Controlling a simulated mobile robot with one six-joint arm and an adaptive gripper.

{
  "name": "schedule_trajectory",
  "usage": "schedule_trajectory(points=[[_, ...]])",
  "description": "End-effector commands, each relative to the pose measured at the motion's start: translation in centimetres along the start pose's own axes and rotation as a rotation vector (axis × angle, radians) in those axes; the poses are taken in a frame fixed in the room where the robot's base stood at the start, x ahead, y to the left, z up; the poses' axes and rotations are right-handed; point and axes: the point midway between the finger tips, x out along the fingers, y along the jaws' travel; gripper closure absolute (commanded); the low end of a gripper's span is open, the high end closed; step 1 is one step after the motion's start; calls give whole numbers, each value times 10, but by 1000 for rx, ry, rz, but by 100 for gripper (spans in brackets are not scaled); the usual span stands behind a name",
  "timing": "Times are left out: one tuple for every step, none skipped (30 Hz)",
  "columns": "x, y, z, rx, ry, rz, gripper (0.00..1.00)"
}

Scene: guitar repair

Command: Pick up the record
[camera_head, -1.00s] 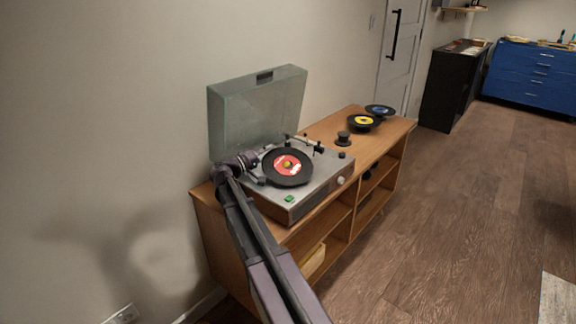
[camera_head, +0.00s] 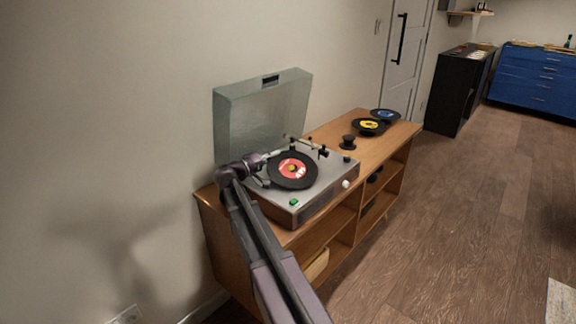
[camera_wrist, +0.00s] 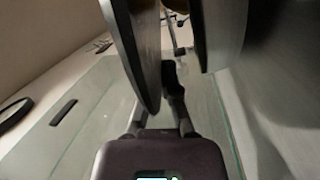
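A black record with a red label (camera_head: 300,172) lies on the platter of the grey turntable (camera_head: 314,203), whose clear lid (camera_head: 245,112) stands open behind it. My gripper (camera_head: 264,181) is low at the left edge of the record, in front of the lid. In the head view it is too small and dark to tell whether its fingers are apart or touch the record. In the wrist view, large dark disc-like shapes fill the top close to the lens. I cannot tell which of them is the record.
The turntable stands on a wooden cabinet (camera_head: 340,127) with open shelves. A black knob-like piece (camera_head: 348,142), a yellow-labelled record (camera_head: 369,126) and a blue-labelled record (camera_head: 385,115) lie to the right. The wall is close behind, and the floor in front is clear.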

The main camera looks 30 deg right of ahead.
Motion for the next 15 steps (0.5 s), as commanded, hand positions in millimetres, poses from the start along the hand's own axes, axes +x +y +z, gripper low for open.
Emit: schedule_trajectory(points=[[0,0,0,0,0,0,100],[0,0,0,0,0,0,100],[0,0,0,0,0,0,100],[0,1,0,0,0,0,100],[0,1,0,0,0,0,100],[0,2,0,0,0,0,100],[0,3,0,0,0,0,100],[0,4,0,0,0,0,100],[0,6,0,0,0,0,100],[-1,7,1,0,0,0,100],[-1,9,1,0,1,0,100],[-1,11,1,0,1,0,100],[-1,13,1,0,1,0,100],[0,15,0,0,1,0,100],[0,18,-1,0,1,0,100]])
